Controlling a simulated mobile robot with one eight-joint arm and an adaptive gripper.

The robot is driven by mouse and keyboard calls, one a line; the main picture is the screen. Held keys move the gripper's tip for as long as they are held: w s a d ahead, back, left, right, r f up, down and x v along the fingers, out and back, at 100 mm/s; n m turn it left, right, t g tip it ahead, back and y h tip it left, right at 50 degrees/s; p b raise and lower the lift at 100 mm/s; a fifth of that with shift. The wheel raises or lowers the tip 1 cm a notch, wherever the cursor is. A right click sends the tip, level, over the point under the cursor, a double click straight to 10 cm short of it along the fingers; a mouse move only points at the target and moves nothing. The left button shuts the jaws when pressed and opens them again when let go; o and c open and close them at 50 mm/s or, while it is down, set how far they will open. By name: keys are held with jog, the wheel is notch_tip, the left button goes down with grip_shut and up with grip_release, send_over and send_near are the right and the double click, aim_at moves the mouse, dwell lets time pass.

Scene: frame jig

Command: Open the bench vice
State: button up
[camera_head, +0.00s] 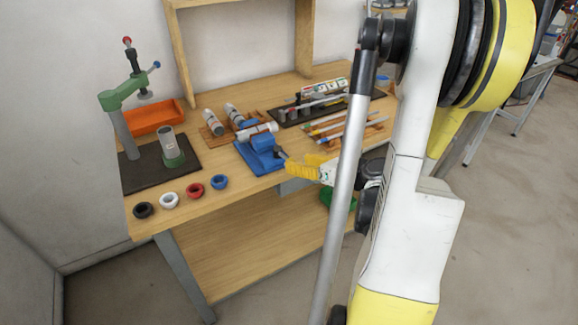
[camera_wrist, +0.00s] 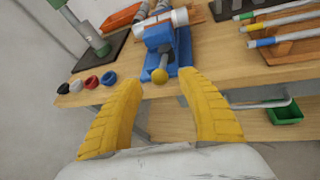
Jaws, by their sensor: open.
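The blue bench vice (camera_head: 262,150) stands on a blue base near the front edge of the wooden bench, with a white tube (camera_head: 251,132) lying across its jaws. In the wrist view the vice (camera_wrist: 160,40) is straight ahead, and its handle ends in a yellow ball knob (camera_wrist: 159,75) that points towards me. My gripper (camera_wrist: 160,88) has two yellow ribbed fingers spread apart, with the knob just beyond and between their tips. In the head view my gripper (camera_head: 290,165) is close in front of the vice handle. I cannot tell whether it touches.
A green press (camera_head: 122,97) on a dark base, an orange bin (camera_head: 155,116) and several coloured rings, one of them red (camera_head: 194,191), are left of the vice. Coloured rods (camera_head: 345,125) lie on a rack to the right. A green bin (camera_wrist: 285,115) is below the bench top.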

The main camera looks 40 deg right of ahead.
aim_at(284, 157)
jog(key=shift+b+x, duration=0.4)
jog(key=shift+x, duration=1.55)
grip_shut()
